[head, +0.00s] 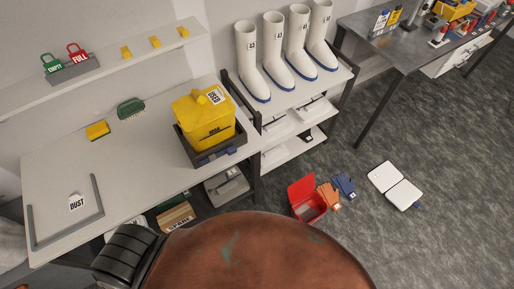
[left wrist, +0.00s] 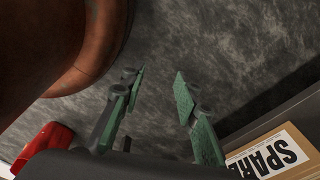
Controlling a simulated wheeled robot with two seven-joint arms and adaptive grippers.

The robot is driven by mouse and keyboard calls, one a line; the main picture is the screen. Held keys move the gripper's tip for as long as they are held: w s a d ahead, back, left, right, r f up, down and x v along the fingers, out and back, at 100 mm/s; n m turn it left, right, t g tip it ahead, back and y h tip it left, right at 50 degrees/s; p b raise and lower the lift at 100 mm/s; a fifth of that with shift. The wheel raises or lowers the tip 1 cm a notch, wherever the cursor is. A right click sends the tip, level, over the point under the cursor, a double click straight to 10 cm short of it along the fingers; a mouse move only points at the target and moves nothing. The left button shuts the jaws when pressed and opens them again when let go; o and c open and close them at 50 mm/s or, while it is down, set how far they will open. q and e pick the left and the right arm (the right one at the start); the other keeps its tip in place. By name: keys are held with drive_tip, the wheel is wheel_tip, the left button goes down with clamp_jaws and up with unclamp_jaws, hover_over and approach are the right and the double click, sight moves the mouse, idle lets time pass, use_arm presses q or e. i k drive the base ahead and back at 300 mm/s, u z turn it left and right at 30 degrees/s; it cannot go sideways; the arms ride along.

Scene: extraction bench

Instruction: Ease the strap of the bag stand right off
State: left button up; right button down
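I cannot make out a bag stand or its strap in either view. A grey, cloth-like shape (head: 10,240) is cut off at the left edge of the head view, and I cannot tell what it is. My left gripper (left wrist: 158,85) is open in the left wrist view, its two green fingers apart with nothing between them, above the dark floor. In the head view it is hidden behind my own body. My right gripper is in neither view.
The white bench (head: 140,160) bears a yellow tub (head: 203,122) in a dark tray and a grey frame marking (head: 98,195) around a DUST label. A SPARE carton (left wrist: 238,165) is right of my left gripper. A red box (head: 302,188) stands open on the floor.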

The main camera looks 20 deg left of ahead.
sight(232, 150)
drive_tip(key=z, duration=0.4)
drive_tip(key=i, duration=0.35)
drive_tip(key=u, duration=1.5)
